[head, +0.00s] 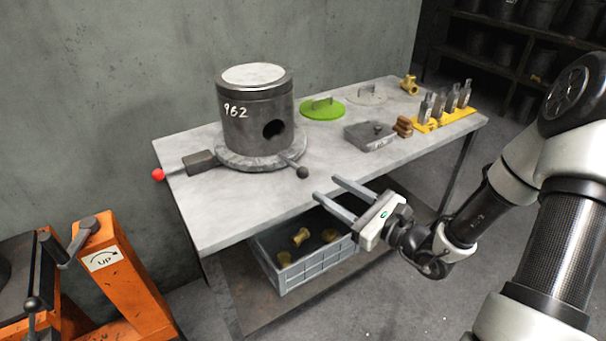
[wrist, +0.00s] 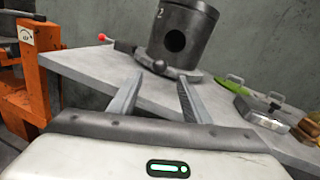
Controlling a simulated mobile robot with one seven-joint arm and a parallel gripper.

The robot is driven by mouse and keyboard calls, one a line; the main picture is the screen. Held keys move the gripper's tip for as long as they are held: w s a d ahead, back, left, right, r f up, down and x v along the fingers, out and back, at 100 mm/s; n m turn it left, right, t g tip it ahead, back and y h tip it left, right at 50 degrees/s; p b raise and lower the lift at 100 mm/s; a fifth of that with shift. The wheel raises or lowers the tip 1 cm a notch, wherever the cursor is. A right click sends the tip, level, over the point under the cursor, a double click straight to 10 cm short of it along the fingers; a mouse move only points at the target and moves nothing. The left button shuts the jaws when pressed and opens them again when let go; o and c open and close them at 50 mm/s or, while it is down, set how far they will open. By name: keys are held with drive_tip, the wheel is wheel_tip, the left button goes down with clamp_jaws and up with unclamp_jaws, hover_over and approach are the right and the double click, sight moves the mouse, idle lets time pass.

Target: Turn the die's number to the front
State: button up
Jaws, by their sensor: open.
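The die (head: 256,125) is a dark grey cylinder with a pale top. It stands upright on a round flanged base (head: 236,159) on the table. The white number 962 (head: 236,111) is on its left front side, and a round dark hole (head: 273,130) is on its right front side. A lever with a dark knob (head: 302,172) sticks out at the base's front right, and one with a red knob (head: 158,174) at the left. The die also shows in the wrist view (wrist: 184,38), with part of the number at its upper left. My gripper (head: 325,189) is open and empty, in front of the die and apart from it.
On the table (head: 215,215) stand a green lidded disc (head: 322,110), a grey block (head: 370,136) and several metal pieces on a yellow rack (head: 447,119). A grey crate (head: 300,265) with brass parts sits below. An orange machine (head: 120,275) stands at left.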

sight(303, 172)
drive_tip(key=b+x, duration=0.1)
drive_tip(key=x, duration=0.9)
clamp_jaws()
